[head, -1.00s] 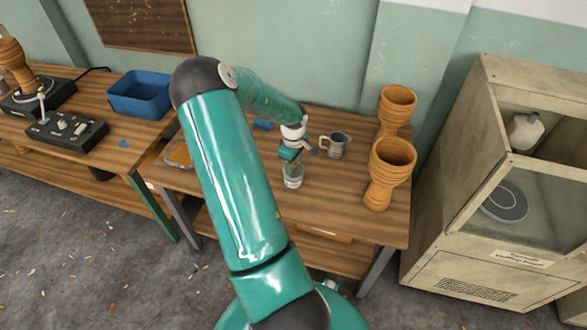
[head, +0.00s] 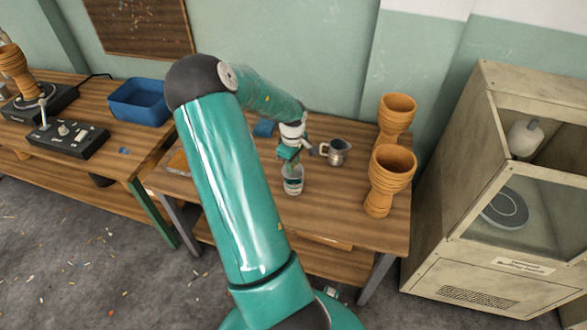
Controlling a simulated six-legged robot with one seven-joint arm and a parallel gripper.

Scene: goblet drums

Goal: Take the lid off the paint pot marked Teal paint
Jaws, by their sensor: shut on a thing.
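A small clear and pale pot (head: 293,184) stands upright on the right-hand wooden table, near its middle. Its label is too small to read, so I cannot confirm that it is the Teal paint pot. My gripper (head: 290,161) points down from above, directly over the pot's top. It is shut on the pot's lid, which is mostly hidden between the fingers. I cannot tell whether the lid is still touching the pot's rim.
A grey metal mug (head: 336,152) stands close to the right of the gripper. Two orange clay goblet drums (head: 388,180) (head: 396,117) stand farther right. A blue bin (head: 139,103) is on the left table. A beige cabinet (head: 480,190) stands at right.

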